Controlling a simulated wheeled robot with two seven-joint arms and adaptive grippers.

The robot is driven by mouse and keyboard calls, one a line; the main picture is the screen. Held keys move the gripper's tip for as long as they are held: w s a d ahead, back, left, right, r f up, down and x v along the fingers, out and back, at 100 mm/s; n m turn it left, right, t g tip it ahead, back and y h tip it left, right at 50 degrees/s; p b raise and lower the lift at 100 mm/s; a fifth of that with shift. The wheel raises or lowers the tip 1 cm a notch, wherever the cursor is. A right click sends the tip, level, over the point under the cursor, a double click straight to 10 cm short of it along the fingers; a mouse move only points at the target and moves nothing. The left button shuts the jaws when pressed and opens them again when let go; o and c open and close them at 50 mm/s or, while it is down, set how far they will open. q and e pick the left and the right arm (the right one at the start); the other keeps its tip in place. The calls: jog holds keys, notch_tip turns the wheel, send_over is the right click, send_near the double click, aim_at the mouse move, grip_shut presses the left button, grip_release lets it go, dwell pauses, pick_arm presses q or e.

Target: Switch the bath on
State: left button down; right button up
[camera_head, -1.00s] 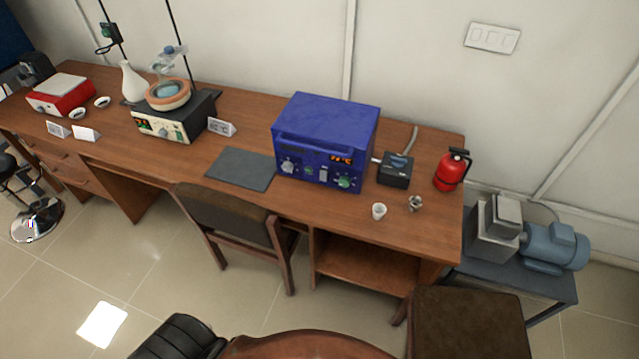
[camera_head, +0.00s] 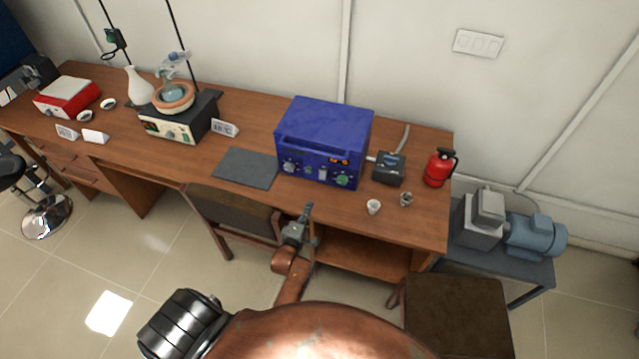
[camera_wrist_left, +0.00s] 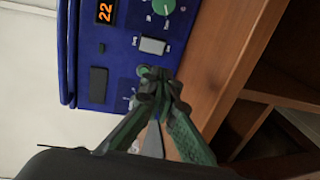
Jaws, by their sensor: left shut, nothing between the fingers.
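A stirrer-like unit (camera_head: 170,132) with a pale control panel stands on the left half of the table; a terracotta bowl (camera_head: 174,98) with a flask in it sits on top. It may be the bath; no label confirms this. A blue box (camera_head: 322,130) with a lit display and knobs stands farther right. My left gripper (camera_head: 306,211) is shut and empty, in front of the table edge below the blue box. In the left wrist view its fingertips (camera_wrist_left: 160,82) overlap the blue panel, beside a grey rocker switch (camera_wrist_left: 153,46) and below a green knob (camera_wrist_left: 163,7). Contact cannot be told.
A dark mat (camera_head: 245,168) lies left of the blue box. A black device (camera_head: 389,170), a red extinguisher (camera_head: 438,168) and two small cups (camera_head: 374,207) are to its right. A chair (camera_head: 232,213) stands at the table front. A pump (camera_head: 535,236) is at the right.

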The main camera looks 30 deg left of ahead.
pick_arm(q)
jog(key=b, duration=1)
send_near(322, 179)
jog(key=x, duration=0.4)
jog(key=shift+w+a+f, duration=0.1)
jog(key=shift+w+f, duration=0.2)
jog(key=shift+b+x, duration=0.5)
jog(key=shift+x, duration=0.4)
jog(key=shift+w+r, duration=0.15)
jog(key=shift+r, duration=0.05)
